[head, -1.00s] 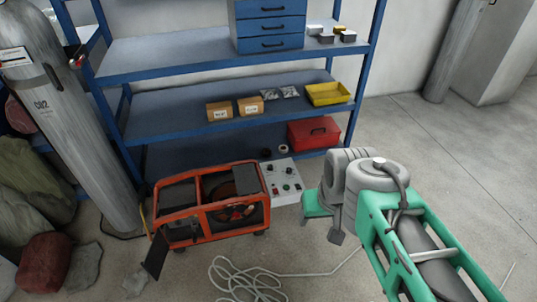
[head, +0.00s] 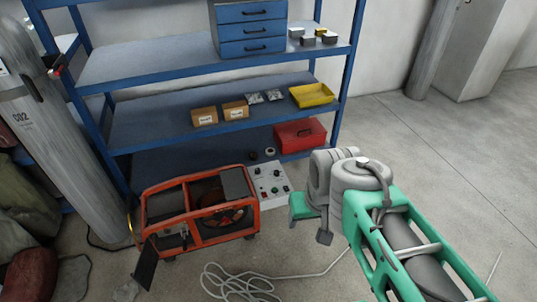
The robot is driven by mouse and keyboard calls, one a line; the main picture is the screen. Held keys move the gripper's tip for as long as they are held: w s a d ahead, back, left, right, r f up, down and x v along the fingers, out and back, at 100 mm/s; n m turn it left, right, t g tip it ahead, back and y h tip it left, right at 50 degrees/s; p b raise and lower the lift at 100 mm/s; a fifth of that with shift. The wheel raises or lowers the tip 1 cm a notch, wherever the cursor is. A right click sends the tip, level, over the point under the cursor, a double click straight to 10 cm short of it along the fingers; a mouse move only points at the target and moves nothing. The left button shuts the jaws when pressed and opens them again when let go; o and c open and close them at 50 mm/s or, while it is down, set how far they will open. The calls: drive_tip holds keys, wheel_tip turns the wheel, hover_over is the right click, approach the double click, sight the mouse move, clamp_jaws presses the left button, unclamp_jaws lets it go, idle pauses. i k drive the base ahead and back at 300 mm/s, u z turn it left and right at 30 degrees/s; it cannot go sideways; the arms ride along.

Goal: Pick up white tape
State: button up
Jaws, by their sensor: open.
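The white tape (head: 270,152) is a small pale roll on the lowest level of the blue shelf. It lies between a small dark roll (head: 253,156) on its left and a red toolbox (head: 299,134) on its right. My gripper (head: 311,221) is at the end of my green and grey arm, lower in the picture and to the right of the tape. It is open and apart from the tape. The arm's wrist hides part of it, and nothing shows in it.
An orange-framed generator (head: 200,213) and a grey control box (head: 269,184) with knobs stand before the shelf. The blue shelf (head: 160,118) holds boxes and a yellow tray (head: 312,96). A white cable (head: 240,283) lies coiled on the floor. The floor at right is clear.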

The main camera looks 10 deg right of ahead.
sight(268, 149)
drive_tip(key=z, duration=1.2)
drive_tip(key=i, duration=2.85)
drive_tip(key=u, duration=4.15)
